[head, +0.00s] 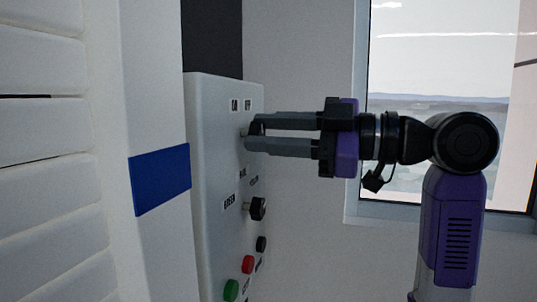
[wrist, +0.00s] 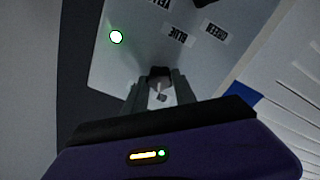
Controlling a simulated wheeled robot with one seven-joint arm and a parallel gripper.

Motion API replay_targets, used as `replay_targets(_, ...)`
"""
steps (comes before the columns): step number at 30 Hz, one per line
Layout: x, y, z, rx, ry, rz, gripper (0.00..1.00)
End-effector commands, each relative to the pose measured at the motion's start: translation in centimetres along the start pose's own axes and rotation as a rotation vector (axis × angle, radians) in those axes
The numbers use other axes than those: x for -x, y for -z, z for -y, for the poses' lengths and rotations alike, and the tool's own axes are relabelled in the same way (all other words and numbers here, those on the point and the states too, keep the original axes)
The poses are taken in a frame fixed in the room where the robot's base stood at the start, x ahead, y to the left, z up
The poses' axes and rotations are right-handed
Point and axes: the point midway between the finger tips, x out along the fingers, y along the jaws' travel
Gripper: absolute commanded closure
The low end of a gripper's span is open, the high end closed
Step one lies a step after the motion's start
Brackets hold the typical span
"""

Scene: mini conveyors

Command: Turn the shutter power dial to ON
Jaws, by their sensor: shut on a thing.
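The shutter power dial (head: 256,127) is a small dark knob on the pale control panel, just under the ON and OFF labels (head: 241,105). My gripper (head: 249,134) reaches it from the right, with its fingers level and its tips at the panel face. It is shut on the dial, one finger on either side. In the wrist view the dark dial (wrist: 160,73) shows between the fingertips of my gripper (wrist: 160,83). The fingers partly hide the dial, and I cannot tell which label it points to.
Lower on the panel (head: 215,170) are a black selector knob (head: 258,208), a black button (head: 261,243), a red button (head: 247,264) and a green button (head: 231,289). A lit lamp (wrist: 116,37) shows in the wrist view. White shutter slats (head: 45,150) stand left, a window right.

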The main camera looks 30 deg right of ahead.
Motion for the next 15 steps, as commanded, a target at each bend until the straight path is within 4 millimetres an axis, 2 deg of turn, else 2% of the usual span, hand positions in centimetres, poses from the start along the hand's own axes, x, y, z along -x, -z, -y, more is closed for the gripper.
replay_targets(6,0.06,-0.18,0.21,0.116,0.000,0.000,1.00)
replay_targets(15,0.04,-0.04,0.12,0.184,0.001,0.000,1.00)
